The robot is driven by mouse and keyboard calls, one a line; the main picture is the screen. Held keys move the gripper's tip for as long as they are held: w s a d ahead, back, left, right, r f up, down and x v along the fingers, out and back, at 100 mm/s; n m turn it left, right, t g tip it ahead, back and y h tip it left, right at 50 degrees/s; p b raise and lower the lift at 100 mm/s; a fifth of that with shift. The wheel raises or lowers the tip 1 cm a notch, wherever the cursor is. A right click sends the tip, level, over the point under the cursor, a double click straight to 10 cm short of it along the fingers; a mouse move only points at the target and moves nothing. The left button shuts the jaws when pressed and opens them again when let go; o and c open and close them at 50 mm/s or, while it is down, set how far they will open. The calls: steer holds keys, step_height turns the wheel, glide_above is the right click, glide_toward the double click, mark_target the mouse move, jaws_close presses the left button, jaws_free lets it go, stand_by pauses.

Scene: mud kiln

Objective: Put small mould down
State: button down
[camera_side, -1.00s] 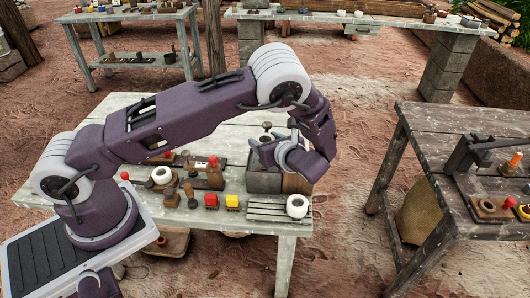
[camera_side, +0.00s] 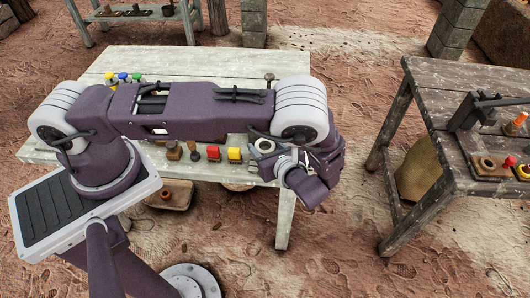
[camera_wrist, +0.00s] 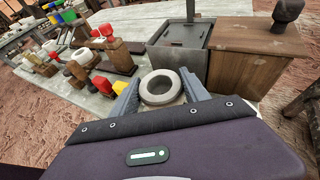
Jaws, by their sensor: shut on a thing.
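The small mould appears to be the pale, thick ring (camera_wrist: 160,87) between my two fingers in the wrist view. My gripper (camera_wrist: 162,98) is shut on it, with one grey finger on each side. My wrist hides much of the fingers in that view. I cannot tell whether the ring touches the surface below.
A grey box (camera_wrist: 180,57) and a brown wooden block (camera_wrist: 245,55) stand just beyond the ring in the wrist view. Red (camera_side: 213,152) and yellow (camera_side: 234,154) pieces sit left of my gripper. A darker table (camera_side: 440,95) stands apart on the right.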

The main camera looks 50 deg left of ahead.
mark_target(265, 153)
steer(key=shift+f, duration=1.35)
steer(key=shift+f, duration=0.15)
steer(key=c, duration=0.8)
jaws_free()
steer(key=shift+c, duration=0.2)
